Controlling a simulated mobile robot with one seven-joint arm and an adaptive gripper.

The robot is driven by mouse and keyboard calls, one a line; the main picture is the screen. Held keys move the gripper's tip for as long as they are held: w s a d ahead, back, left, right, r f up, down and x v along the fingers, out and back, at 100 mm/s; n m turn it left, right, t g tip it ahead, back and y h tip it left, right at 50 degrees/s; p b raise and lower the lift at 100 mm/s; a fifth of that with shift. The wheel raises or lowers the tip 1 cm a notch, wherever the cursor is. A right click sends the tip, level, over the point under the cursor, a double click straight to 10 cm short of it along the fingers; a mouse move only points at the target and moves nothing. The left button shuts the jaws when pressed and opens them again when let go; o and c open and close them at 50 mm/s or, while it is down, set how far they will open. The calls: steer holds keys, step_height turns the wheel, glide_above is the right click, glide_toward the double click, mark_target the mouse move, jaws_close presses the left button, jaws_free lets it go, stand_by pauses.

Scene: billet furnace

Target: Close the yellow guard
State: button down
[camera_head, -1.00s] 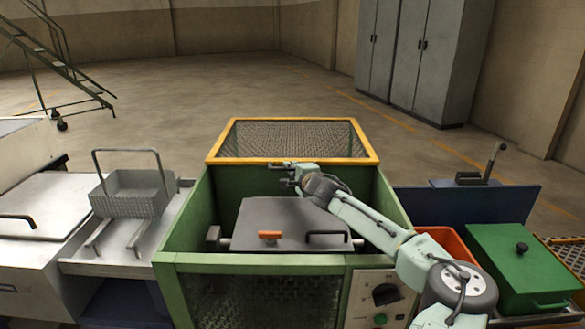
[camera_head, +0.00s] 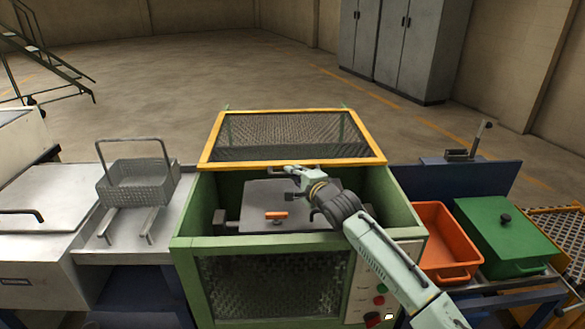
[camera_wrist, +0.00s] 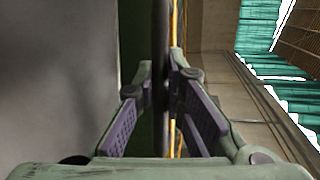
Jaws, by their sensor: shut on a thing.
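The yellow guard (camera_head: 263,164) is a yellow frame with wire mesh, raised at the back of the green machine box (camera_head: 186,215). My gripper (camera_head: 291,181) is at the middle of the guard's near edge, above the grey lid (camera_head: 262,194). The wrist view shows my gripper (camera_wrist: 161,105) with its pads on both sides of a dark upright bar (camera_wrist: 161,60), the guard's handle, shut on it. The guard's yellow edge (camera_wrist: 174,40) runs just behind this bar. My wrist hides part of the box's inside.
The grey lid has an orange-red grip (camera_head: 276,215). A wire basket (camera_head: 138,186) stands at the left. An orange tray (camera_head: 437,237) and a green lidded box (camera_head: 506,238) stand at the right. Grey cabinets (camera_head: 400,45) are far behind. The floor behind the machine is clear.

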steer(key=shift+s+a+r, duration=0.15)
steer(key=shift+s+a, duration=0.55)
steer(key=shift+s, duration=0.15)
steer(key=shift+s+r, duration=0.1)
steer(key=shift+s, duration=0.9)
steer(key=shift+s+d+f+b, duration=0.1)
steer(key=shift+s+d+b, duration=0.1)
steer(key=shift+s, duration=0.2)
steer(key=shift+s+d+f+b, duration=0.1)
steer(key=shift+s+d, duration=0.05)
steer(key=shift+s, duration=0.25)
steer(key=c, duration=1.8)
jaws_free()
steer(key=shift+o, duration=0.7)
steer(key=shift+d, duration=0.25)
steer(key=shift+d, duration=0.1)
steer(key=v, duration=1.2)
